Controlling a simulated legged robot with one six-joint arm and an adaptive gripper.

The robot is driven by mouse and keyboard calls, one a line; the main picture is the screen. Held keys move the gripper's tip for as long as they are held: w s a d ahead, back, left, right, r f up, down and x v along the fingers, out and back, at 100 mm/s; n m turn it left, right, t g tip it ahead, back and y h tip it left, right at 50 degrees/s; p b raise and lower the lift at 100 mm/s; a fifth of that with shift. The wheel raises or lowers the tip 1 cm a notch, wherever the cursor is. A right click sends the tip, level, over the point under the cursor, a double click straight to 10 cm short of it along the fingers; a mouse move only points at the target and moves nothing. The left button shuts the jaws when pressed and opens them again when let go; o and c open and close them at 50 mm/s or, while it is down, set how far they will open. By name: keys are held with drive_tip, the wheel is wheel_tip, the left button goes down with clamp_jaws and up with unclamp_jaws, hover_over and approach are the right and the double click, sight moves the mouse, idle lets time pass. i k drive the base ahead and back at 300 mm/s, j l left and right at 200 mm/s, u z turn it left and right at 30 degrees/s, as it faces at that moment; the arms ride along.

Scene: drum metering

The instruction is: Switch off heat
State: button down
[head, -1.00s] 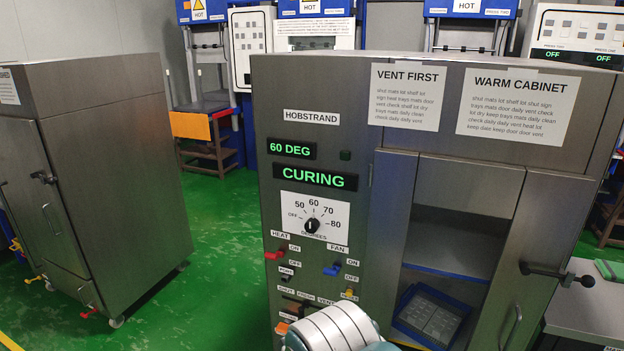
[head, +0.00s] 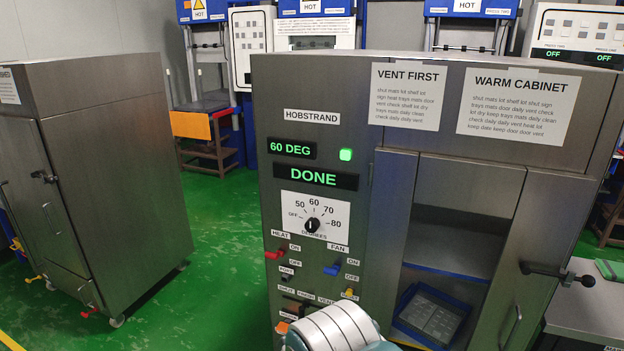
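The HOBSTRAND warm cabinet (head: 290,80) stands in front of me. Its red heat switch (head: 275,254) sits at the left of the panel, level with the ON label. The blue fan switch (head: 333,268) is to its right. The temperature display (head: 291,148) reads 60 DEG and the status display (head: 314,178) reads DONE. A green lamp (head: 346,155) is lit. The dial (head: 312,225) is on a white scale marked from OFF to 80. A white and teal rounded part of my arm shows at the bottom centre; my gripper's fingers are not visible.
The cabinet door (head: 540,255) with a black handle stands at the right, and the interior is visible. A blue tray (head: 404,300) lies inside at the bottom. Another grey cabinet (head: 115,180) stands at the left, with green floor (head: 220,230) between them.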

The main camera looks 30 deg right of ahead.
sight(269, 255)
drive_tip(key=i+l, duration=0.15)
drive_tip(key=i, duration=0.7)
